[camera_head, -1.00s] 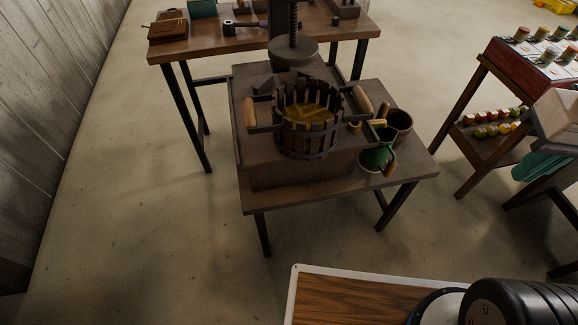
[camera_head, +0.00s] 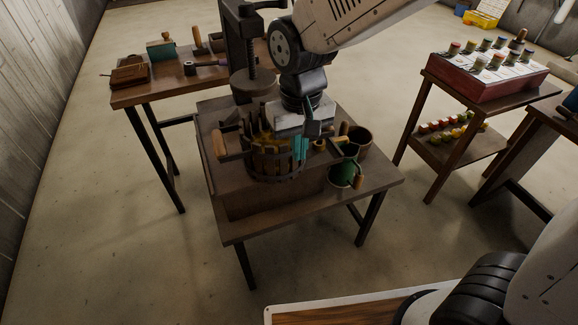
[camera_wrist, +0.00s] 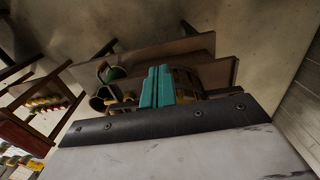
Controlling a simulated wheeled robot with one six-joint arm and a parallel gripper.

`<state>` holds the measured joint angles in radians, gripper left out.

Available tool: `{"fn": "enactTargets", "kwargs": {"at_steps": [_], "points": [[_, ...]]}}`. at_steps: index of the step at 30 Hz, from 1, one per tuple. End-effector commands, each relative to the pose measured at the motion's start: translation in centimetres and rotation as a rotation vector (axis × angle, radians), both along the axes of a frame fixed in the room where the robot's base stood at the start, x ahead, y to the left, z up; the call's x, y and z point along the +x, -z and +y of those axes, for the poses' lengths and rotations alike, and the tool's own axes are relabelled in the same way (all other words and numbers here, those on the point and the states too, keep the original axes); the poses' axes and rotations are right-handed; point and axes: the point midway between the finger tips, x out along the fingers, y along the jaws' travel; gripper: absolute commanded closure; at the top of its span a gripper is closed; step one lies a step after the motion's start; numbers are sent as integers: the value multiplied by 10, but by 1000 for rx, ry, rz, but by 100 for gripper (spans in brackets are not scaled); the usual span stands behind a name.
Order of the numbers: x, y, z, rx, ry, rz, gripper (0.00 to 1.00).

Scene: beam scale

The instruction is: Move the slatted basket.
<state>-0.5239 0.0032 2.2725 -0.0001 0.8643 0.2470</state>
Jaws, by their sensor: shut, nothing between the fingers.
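The slatted basket (camera_head: 272,163) is a dark, round, banded tub with upright slats, wooden side handles and yellowish contents. My gripper (camera_head: 301,148) has teal fingers and is over the basket's right side in the head view. Its fingers (camera_wrist: 157,85) are shut together and empty. In the wrist view the basket (camera_wrist: 187,83) shows partly behind the fingers. My arm hides the basket's right handle in part; I cannot tell whether the fingers touch the slats.
A green-lined pot (camera_head: 343,175) and a brown pot (camera_head: 357,140) stand right of the basket. A rear table (camera_head: 130,96) holds tools and a box. A shelf stand (camera_head: 440,85) with jars is at right.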

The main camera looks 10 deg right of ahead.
Motion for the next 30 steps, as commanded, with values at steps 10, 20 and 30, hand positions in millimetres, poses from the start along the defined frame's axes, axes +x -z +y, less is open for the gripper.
{"fn": "enactTargets", "kwargs": {"at_steps": [10, 20, 30], "points": [[0, 48, 4, -4, -4, 6, 100], [12, 104, 8, 0, -3, 1, 100], [39, 103, 15, 0, -4, 1, 100]]}}
